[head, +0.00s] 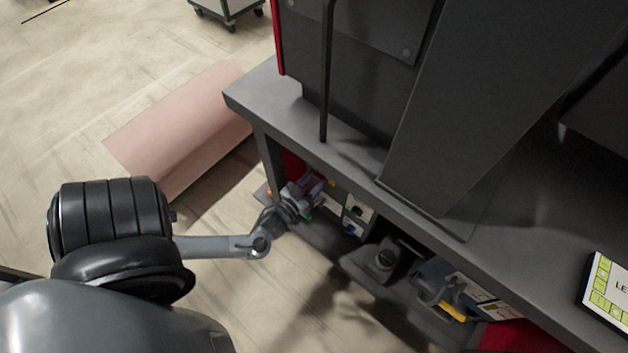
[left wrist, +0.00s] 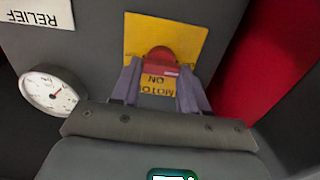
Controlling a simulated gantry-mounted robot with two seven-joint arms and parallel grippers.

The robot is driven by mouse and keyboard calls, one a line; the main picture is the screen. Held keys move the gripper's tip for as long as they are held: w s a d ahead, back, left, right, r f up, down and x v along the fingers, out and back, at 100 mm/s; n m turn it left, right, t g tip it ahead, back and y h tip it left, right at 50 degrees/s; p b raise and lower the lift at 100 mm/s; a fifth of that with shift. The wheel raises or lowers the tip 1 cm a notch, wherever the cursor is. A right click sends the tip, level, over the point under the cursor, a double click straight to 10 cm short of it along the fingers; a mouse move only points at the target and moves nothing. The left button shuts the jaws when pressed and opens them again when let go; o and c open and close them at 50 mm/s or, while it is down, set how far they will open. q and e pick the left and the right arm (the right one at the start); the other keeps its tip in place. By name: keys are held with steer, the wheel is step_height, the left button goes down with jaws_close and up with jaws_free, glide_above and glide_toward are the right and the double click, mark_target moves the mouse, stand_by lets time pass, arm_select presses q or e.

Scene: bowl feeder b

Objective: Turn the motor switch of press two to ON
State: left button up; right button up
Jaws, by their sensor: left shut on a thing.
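The motor switch shows in the left wrist view as a red knob (left wrist: 160,56) on a yellow plate (left wrist: 192,42). A yellow label (left wrist: 158,85) reading MOTOR ON appears upside down just below the knob. My left gripper (left wrist: 160,80) has one finger on each side of the knob and is shut on it; the fingers hide the knob's sides, and I cannot tell its exact angle. In the head view my left gripper (head: 308,190) reaches under the grey press table, at its left end, where the switch is too small to make out. My right gripper is not in view.
A round gauge (left wrist: 50,92) and a RELIEF label (left wrist: 38,12) sit left of the switch; a red panel (left wrist: 262,55) stands right. The grey table edge (head: 262,100) overhangs my left gripper. A pink block (head: 180,130) lies on open floor at left.

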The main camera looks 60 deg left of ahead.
arm_select(q)
steer(key=shift+r+m+p, duration=0.2)
steer(key=shift+m+p, duration=0.6)
steer(key=shift+p, duration=0.4)
steer(key=m+p, duration=0.5)
steer(key=m, duration=0.1)
steer(key=shift+w+d, duration=0.1)
steer(key=shift+d, duration=0.05)
steer(key=m+p, duration=0.2)
steer(key=m, duration=0.2)
steer(key=shift+f+m+p, duration=0.15)
steer(key=shift+m+p, duration=0.15)
steer(key=shift+p, duration=0.1)
steer(key=m+p, duration=0.1)
steer(key=m, duration=0.2)
steer(key=shift+f, duration=0.1)
steer(key=shift+f+m+p, duration=0.1)
steer(key=shift+m+p, duration=0.2)
steer(key=shift+m, duration=0.9)
